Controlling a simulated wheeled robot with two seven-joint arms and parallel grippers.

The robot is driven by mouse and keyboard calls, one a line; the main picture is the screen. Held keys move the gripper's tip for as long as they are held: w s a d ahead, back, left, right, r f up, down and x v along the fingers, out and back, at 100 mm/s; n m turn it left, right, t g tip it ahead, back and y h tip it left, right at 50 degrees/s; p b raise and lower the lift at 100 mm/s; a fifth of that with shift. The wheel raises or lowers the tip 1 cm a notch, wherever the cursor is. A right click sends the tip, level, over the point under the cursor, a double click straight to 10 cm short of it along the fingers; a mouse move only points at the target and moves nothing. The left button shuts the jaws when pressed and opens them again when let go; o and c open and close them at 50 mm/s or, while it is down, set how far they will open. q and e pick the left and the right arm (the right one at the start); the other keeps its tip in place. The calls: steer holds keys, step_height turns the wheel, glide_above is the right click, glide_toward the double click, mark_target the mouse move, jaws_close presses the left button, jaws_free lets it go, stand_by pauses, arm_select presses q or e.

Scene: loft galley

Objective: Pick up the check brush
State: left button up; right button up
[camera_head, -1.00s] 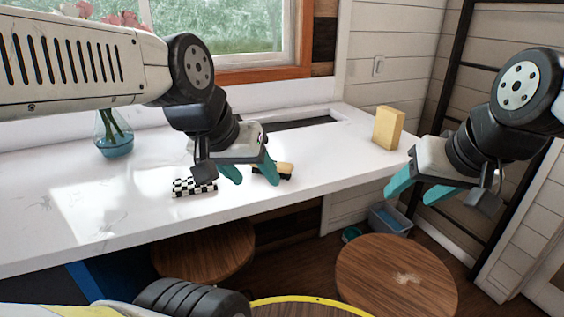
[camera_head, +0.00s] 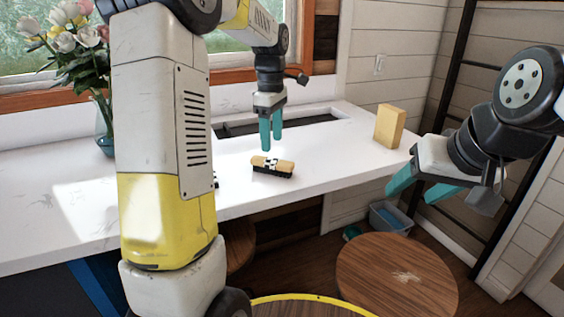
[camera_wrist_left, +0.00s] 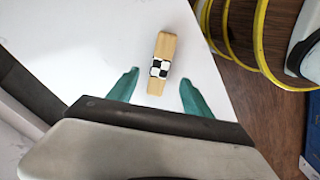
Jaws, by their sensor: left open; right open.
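The check brush (camera_head: 272,165) lies on the white counter (camera_head: 330,160). It has a tan wooden back, a black-and-white checked band in the middle and dark bristles facing down. My left gripper (camera_head: 271,130) points down above the counter, a little behind and above the brush, open and empty. In the left wrist view the brush (camera_wrist_left: 160,63) lies beyond the gap between the two teal fingertips (camera_wrist_left: 160,80), roughly upright in the picture and apart from both. My right gripper (camera_head: 418,190) is open and empty off the counter's right front edge.
A yellow block (camera_head: 389,127) stands at the counter's right end. A sink opening (camera_head: 275,124) is behind my left gripper. A flower vase (camera_head: 104,130) stands at the left, partly behind my left arm. Wooden stools (camera_head: 395,275) stand below the counter. Counter around the brush is clear.

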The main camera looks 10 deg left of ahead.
mark_target(272, 160)
arm_select(q)
step_height(272, 160, down, 8)
steer(key=shift+r, duration=0.15)
jaws_close()
stand_by(0.4)
